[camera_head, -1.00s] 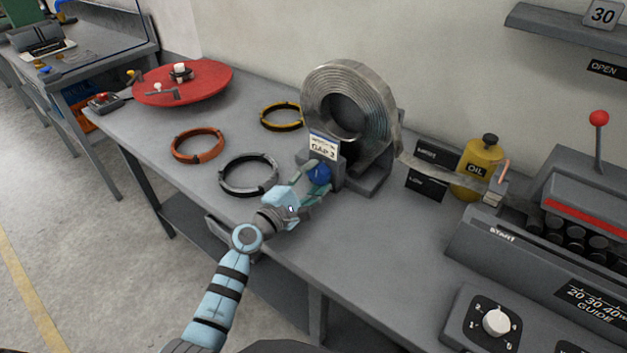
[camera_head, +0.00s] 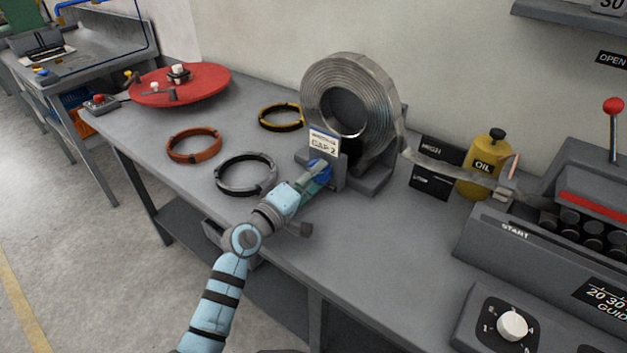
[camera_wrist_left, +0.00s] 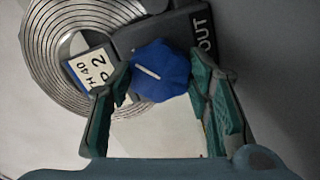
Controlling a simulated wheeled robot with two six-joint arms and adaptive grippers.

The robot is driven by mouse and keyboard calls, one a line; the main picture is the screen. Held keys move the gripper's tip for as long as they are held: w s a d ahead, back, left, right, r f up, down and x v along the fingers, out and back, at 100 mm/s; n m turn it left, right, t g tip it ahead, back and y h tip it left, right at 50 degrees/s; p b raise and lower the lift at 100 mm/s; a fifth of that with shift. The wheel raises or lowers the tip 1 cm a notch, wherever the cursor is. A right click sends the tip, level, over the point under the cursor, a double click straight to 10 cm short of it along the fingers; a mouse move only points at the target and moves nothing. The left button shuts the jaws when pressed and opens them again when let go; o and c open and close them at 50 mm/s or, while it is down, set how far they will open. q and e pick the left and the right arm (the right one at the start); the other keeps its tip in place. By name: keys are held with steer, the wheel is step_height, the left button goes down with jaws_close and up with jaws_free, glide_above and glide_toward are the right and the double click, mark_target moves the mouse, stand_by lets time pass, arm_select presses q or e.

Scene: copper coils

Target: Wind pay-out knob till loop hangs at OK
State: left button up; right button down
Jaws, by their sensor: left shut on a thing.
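A blue pay-out knob (camera_head: 319,171) with a white line sits on the grey base of the coil stand. It also shows in the left wrist view (camera_wrist_left: 160,71), where the line slants. My left gripper (camera_head: 312,178) is shut on this knob, one green finger on each side. A coil of metal strip (camera_head: 315,92) stands upright above it. The strip (camera_head: 435,162) leaves the coil to the right and hangs in a shallow sag across dark cards. The upper card (camera_head: 437,148) seems to read HIGH; no OK mark is readable. My right gripper is out of view.
An oil bottle (camera_head: 482,165) stands behind the strip. A grey machine (camera_head: 500,235) with a red-knobbed lever is at the right, with a dial box (camera_head: 480,320) in front. Orange (camera_head: 194,146), grey (camera_head: 246,175) and yellow-black (camera_head: 281,117) rings lie left of the coil.

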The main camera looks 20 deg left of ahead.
arm_select(q)
steer(key=shift+m, duration=0.3)
steer(key=o, duration=1.1)
steer(key=shift+o, duration=0.2)
steer(key=v, duration=1.2)
steer(key=shift+s+f, duration=0.1)
